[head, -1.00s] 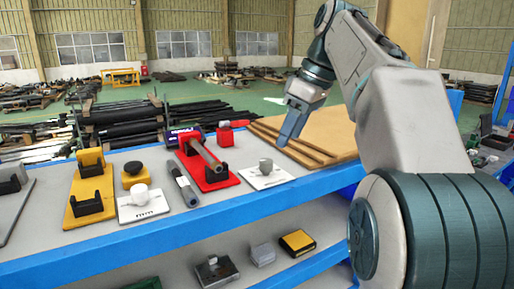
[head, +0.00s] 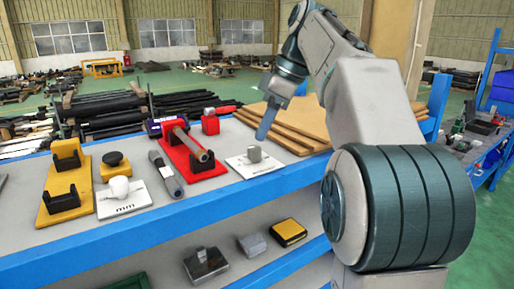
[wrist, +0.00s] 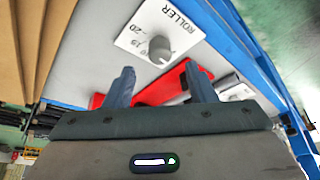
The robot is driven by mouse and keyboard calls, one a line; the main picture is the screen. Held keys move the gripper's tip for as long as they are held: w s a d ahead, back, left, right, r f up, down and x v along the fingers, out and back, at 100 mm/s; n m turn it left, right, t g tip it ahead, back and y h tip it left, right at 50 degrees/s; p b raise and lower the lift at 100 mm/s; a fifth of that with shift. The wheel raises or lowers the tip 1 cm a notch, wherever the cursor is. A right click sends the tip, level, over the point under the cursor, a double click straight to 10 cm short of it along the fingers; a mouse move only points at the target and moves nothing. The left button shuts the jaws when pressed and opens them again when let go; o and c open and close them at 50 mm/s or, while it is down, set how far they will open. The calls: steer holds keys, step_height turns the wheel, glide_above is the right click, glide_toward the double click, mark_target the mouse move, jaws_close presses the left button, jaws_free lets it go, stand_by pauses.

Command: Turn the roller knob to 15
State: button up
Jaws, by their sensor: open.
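The roller knob (wrist: 159,51) is a grey knob on a white plate (wrist: 182,28) marked "ROLLER", with numbers including 15 and 20 beside it. In the head view the same knob (head: 254,154) sits near the bench's front edge, right of the red stand. My gripper (wrist: 159,76) is open, with nothing between its fingers. The knob shows beyond the fingertips and apart from them, roughly midway between them. In the head view my gripper (head: 264,136) is above and slightly right of the knob. The setting of the knob's pointer is too small to read.
A second white plate (head: 132,202) with a pale knob lies further left, beside a yellow stand (head: 53,216). Brown boards (head: 297,124) are stacked right behind the roller plate. The blue bench edge (head: 200,220) runs in front.

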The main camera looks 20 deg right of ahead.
mark_target(256, 147)
steer(key=shift+x, duration=2.8)
steer(key=c, duration=1)
